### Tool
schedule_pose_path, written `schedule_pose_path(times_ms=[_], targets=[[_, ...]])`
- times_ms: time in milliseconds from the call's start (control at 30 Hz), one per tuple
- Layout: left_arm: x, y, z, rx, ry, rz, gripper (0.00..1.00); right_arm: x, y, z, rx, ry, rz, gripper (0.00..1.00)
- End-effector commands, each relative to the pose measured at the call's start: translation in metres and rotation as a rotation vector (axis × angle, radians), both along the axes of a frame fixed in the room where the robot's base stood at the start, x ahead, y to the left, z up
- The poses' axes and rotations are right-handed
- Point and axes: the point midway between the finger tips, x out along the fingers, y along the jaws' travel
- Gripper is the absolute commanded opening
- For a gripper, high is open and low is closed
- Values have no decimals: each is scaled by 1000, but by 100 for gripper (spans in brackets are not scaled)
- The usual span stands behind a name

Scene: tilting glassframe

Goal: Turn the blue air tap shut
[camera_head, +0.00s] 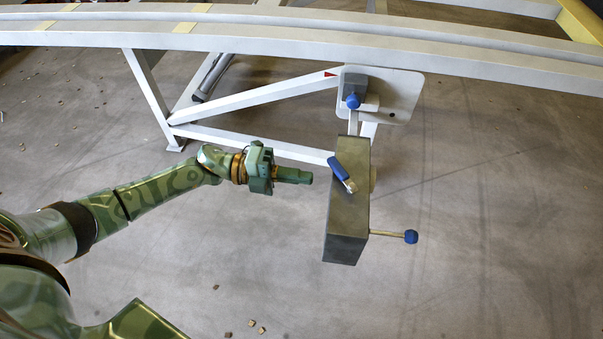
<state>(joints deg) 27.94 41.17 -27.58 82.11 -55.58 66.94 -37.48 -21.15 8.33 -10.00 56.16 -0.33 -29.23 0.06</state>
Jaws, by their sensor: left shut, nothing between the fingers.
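The lever slants from upper left to lower right and ends at a small pale hub. I take it for the air tap. My left gripper (306,178), green, comes in from the left and points right at the lever. Its fingers are shut and empty, with a small gap in the picture between the tips and the lever. My right gripper is not in view.
A blue ball knob (411,237) on a thin rod sticks out right of the box. Another blue knob (353,101) sits above on a bracket plate (398,95). A white frame beam (270,40) and its braces run behind. Small chips lie on the bare floor (480,250).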

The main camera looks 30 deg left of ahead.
Motion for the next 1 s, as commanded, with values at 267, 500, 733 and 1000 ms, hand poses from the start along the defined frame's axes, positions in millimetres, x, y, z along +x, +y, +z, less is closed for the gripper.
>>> schedule_pose_path(times_ms=[267,500,733,1000], targets=[[-11,57,-1,3,2,3,0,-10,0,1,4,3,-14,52],[-18,92,0,0,2,1,0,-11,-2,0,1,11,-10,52],[-43,55,12,-48,-54,151,0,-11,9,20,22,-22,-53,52],[-88,37,9,-23,-19,590,0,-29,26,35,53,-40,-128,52]])
